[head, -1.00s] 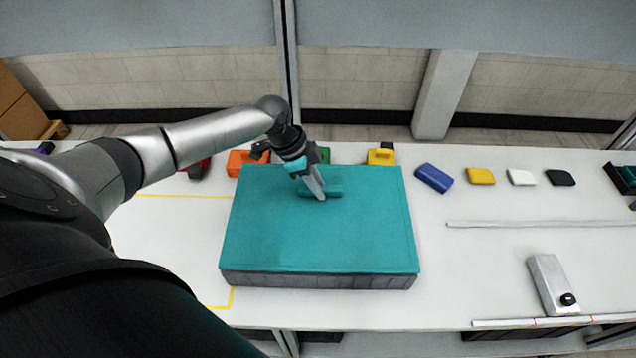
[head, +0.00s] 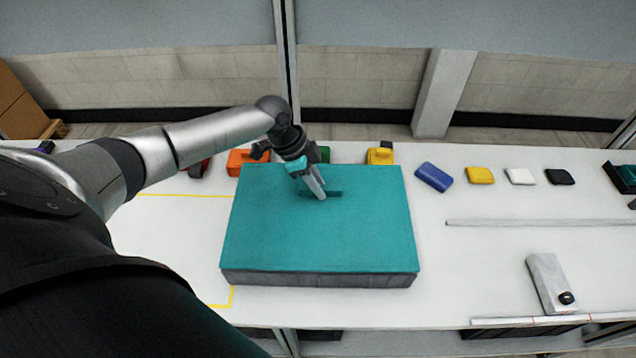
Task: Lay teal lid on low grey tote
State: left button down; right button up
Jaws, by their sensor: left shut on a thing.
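The teal lid (head: 318,235) is a wide flat panel with a small raised handle (head: 334,188) near its far middle. It lies level over the low grey tote (head: 318,279), whose front wall shows as a grey band under the lid's near edge. I see no clear gap between lid and tote there; the far side is hidden. My left gripper (head: 319,190) comes down from above and is shut on the handle. My right gripper is not in view.
Behind the lid stand orange (head: 243,160) and yellow (head: 380,156) items. Blue (head: 434,177), yellow, white and black pieces lie to the right. A white bar (head: 540,223) and a grey box (head: 551,283) lie at right. Yellow tape (head: 185,196) marks the table's left.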

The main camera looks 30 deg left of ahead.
pick_arm(q)
jog(key=shift+f+b, duration=0.5)
jog(key=shift+f, duration=0.2)
dwell(0.5)
jog(key=c, duration=0.7)
grip_release()
jog(key=shift+o, duration=0.2)
jog(key=v, duration=1.5)
jog(key=shift+s, duration=0.15)
